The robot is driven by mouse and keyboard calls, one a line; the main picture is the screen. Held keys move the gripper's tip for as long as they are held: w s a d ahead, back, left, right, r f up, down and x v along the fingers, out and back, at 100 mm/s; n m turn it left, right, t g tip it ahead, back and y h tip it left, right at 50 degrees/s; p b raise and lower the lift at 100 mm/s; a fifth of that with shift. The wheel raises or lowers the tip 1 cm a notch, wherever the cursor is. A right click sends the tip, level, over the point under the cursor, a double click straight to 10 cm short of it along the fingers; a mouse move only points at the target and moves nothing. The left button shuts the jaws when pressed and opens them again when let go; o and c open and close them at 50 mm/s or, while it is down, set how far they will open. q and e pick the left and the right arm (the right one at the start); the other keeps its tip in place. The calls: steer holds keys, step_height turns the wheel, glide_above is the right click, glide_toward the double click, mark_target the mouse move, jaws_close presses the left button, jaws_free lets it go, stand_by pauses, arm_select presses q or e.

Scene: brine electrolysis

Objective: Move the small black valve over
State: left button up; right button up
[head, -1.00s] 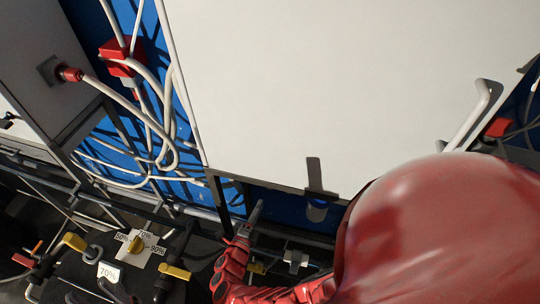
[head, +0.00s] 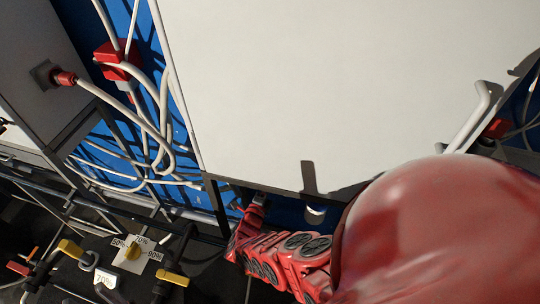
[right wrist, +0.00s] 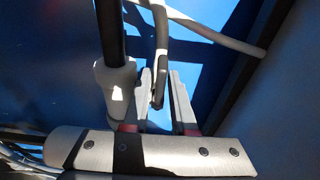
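In the right wrist view, a thin dark lever (right wrist: 160,55), which looks like the small black valve's handle, hangs from a bend. Its lower end lies between the fingertips of my right gripper (right wrist: 161,88), with a gap on the right side. The gripper is open; whether a finger touches the lever is unclear. In the head view my right gripper (head: 258,200) is small and dark below the white cabinet's lower left corner, and the valve is not clearly visible there. My left gripper is not in view.
A black pipe with a pale collar (right wrist: 115,85) stands just left of the fingers. The white cabinet (head: 340,90) fills the upper middle. White hoses (head: 150,120) hang at left. Yellow-handled valves (head: 172,278) and a yellow dial (head: 133,250) sit at lower left.

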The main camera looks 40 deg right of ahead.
jaws_close()
